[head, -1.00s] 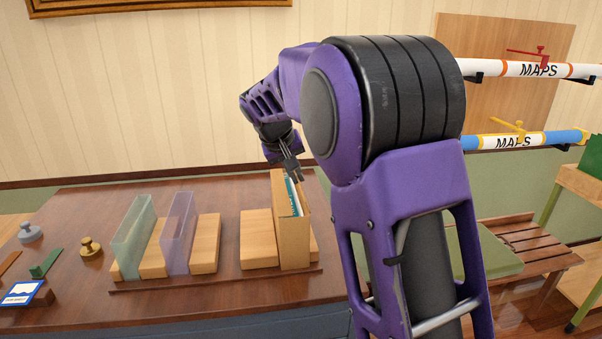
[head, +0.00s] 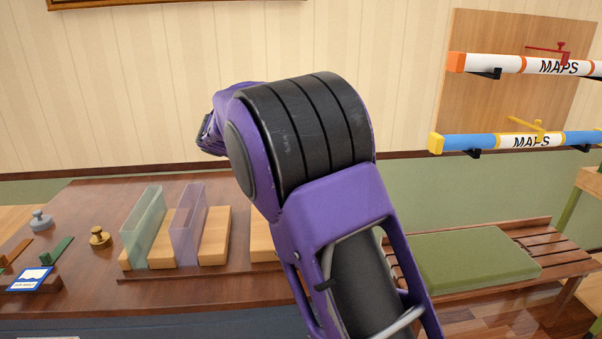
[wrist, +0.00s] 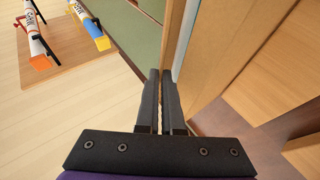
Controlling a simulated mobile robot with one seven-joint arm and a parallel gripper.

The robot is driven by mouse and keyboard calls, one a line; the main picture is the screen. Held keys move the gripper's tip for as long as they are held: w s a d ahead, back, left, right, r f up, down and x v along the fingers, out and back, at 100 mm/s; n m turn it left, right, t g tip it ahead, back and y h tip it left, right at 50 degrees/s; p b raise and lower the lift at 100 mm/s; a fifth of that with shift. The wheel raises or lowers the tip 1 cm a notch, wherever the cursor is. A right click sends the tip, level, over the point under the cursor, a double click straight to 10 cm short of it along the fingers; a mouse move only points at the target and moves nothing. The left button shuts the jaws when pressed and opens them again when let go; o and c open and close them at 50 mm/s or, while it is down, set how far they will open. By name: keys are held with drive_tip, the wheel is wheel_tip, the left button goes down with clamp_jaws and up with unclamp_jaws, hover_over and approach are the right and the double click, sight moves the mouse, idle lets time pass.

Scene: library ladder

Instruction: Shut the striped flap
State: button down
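I cannot make out a striped flap in either view. My gripper (wrist: 161,102) shows in the wrist view with its two dark fingers close together and a thin gap between them. I cannot tell whether anything is in the gap. Just beyond the fingertips stands an upright wooden panel (wrist: 207,55) with a pale blue strip (wrist: 185,40) along its left side. I cannot tell whether the fingers touch it. In the head view my purple arm hides the gripper and the right part of the desk.
The desk (head: 200,292) holds a green clear holder (head: 143,228), a purple clear holder (head: 188,225), wooden blocks (head: 215,235) and a brass knob (head: 99,237). A bench with a green cushion (head: 470,262) stands right. Map tubes (head: 525,65) hang on the wall.

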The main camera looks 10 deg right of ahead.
drive_tip(key=shift+f, duration=0.1)
drive_tip(key=c, duration=1)
unclamp_jaws()
drive_tip(key=shift+c, duration=0.2)
